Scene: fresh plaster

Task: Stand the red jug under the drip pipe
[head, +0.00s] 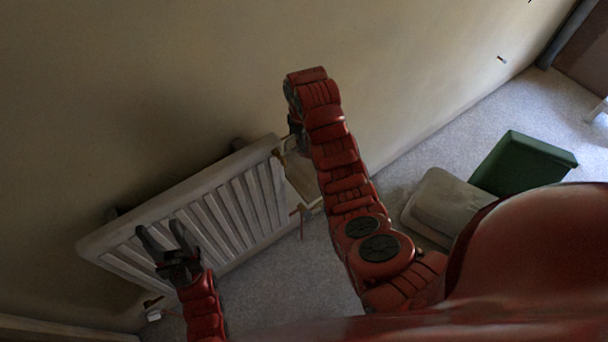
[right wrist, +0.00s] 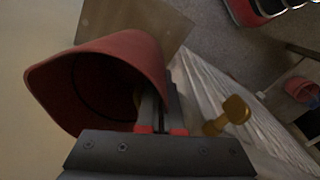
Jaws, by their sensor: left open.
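The red jug (right wrist: 105,75) fills the left half of the right wrist view, tilted with its mouth towards the lower left. My right gripper (right wrist: 158,105) is shut on the jug's right side. In the head view my right gripper (head: 297,135) is at the radiator's far end, mostly hidden by its own arm, and the jug cannot be made out. A thin copper-coloured pipe (head: 302,212) shows beside that end; I cannot tell whether it is the drip pipe. My left gripper (head: 168,240) is open and empty in front of the radiator.
A white radiator (head: 235,205) hangs on the plastered wall. A brass fitting (right wrist: 232,113) is right of my right gripper. A pale board (head: 303,180) lies beside the radiator. A grey bin (head: 447,205) and green box (head: 522,160) stand on the floor at right.

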